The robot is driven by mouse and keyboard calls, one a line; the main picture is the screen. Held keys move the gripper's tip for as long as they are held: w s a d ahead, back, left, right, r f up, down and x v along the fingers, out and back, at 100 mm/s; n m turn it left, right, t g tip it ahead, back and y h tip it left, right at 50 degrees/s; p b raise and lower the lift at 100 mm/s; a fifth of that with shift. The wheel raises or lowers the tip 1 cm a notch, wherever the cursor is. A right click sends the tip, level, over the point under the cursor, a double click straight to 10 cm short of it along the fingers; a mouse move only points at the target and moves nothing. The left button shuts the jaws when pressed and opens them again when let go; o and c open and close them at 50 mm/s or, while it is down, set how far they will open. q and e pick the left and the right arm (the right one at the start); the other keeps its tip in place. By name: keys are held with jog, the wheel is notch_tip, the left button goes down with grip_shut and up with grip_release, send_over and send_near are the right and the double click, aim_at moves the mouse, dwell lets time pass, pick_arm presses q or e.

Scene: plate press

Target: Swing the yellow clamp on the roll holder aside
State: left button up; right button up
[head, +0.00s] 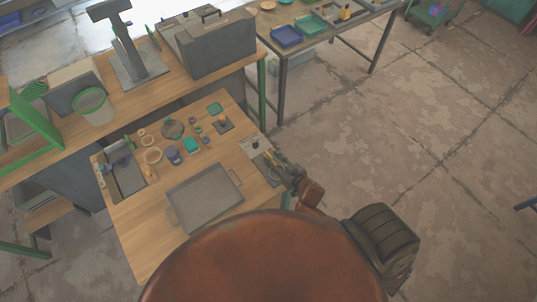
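My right gripper (275,160) is at the right edge of the wooden work table (205,235), low over a grey plate (258,145) with a small dark knob on it. The fingers are small and dark here, so I cannot tell whether they are open or touching anything. A grey holder (126,180) with a purple part stands at the table's left edge. A small yellow piece (152,173) shows at its right side. I cannot tell for certain whether these are the roll holder and its clamp. My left gripper is not in view.
A grey tray with handles (205,197) lies mid-table. Several small rings, a purple cup (173,154) and teal pieces (191,145) lie behind it. A longer bench (165,92) carries a grey case (218,45). The floor at right is clear.

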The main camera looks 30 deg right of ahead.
aim_at(270, 156)
jog(key=shift+x, duration=2.1)
jog(key=shift+c, duration=0.5)
grip_shut()
